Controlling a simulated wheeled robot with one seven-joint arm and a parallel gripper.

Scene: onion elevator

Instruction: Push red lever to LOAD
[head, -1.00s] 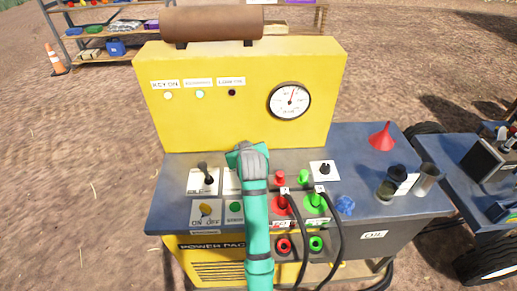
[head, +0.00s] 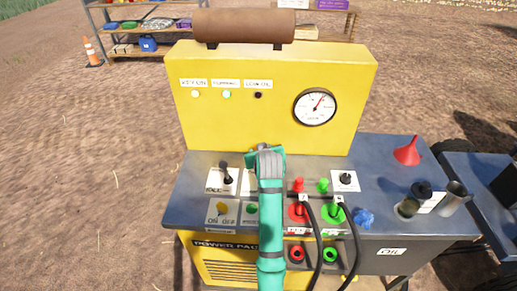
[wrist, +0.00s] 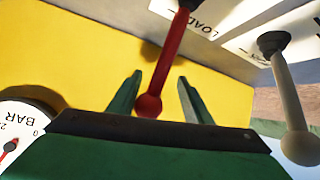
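The red lever (wrist: 168,62) shows in the wrist view, with a round red knob at its end and a dark collar at its base. Its base meets a white plate marked LOAD (wrist: 207,18). My gripper (wrist: 158,95) is open, with its two green fingers spread on either side of the lever's shaft and knob. I see clear space between each finger and the lever. In the head view my arm and gripper (head: 265,160) stand over the panel and hide the red lever.
A pale-looking lever (wrist: 294,105) stands close to the right in the wrist view. The head view shows a dark lever on the IDLE plate (head: 226,174), a yellow console (head: 275,125) with a gauge (head: 314,107), hose couplings (head: 297,211) and a red funnel (head: 407,151).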

